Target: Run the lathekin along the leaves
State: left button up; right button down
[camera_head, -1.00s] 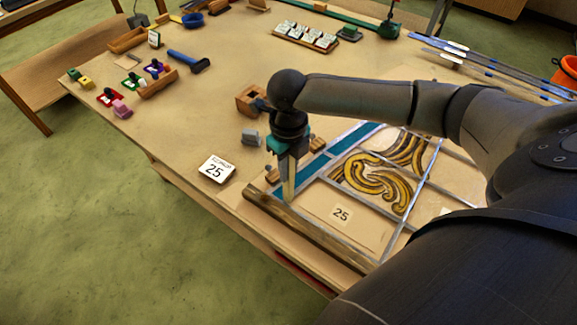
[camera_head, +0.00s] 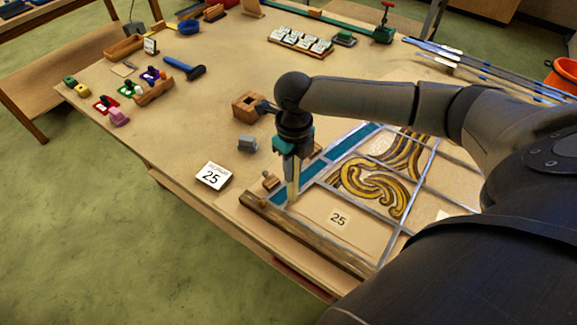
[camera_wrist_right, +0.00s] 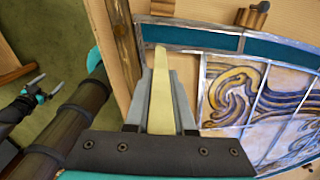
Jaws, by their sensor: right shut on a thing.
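My right gripper (camera_head: 291,172) is shut on the lathekin, a pale, flat, tapering stick. In the right wrist view the lathekin (camera_wrist_right: 162,90) stands out between the two grey fingers (camera_wrist_right: 161,78). It points down at the near left corner of the leaded panel (camera_head: 362,190), close to the lead strips and the teal border glass (camera_wrist_right: 280,50). I cannot tell whether its tip touches a leaf. The panel has yellow-and-brown scroll glass (camera_head: 370,188) and a bare part marked 25. My left gripper (camera_wrist_right: 30,90) shows at the left of the wrist view, fingers apart and empty.
A wooden batten (camera_head: 300,236) runs along the panel's near edge. A card marked 25 (camera_head: 212,175), a grey block (camera_head: 247,144) and a wooden block with a hole (camera_head: 247,106) lie left of the panel.

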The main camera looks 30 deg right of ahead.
jog(key=shift+w+d+f, duration=0.1)
jog(key=shift+w+d, duration=0.1)
jog(key=shift+d, duration=1.1)
jog(key=shift+w+d+f, duration=0.1)
jog(key=shift+w+d, duration=0.05)
jog(key=shift+d, duration=1.15)
jog(key=d, duration=0.2)
jog(key=w+d, duration=0.1)
jog(key=d, duration=0.1)
jog(key=shift+w+d+r, duration=0.1)
jog(key=shift+r, duration=0.15)
jog(key=shift+r, duration=0.1)
notch_tip(320, 180, up, 5)
jog(key=p, duration=0.5)
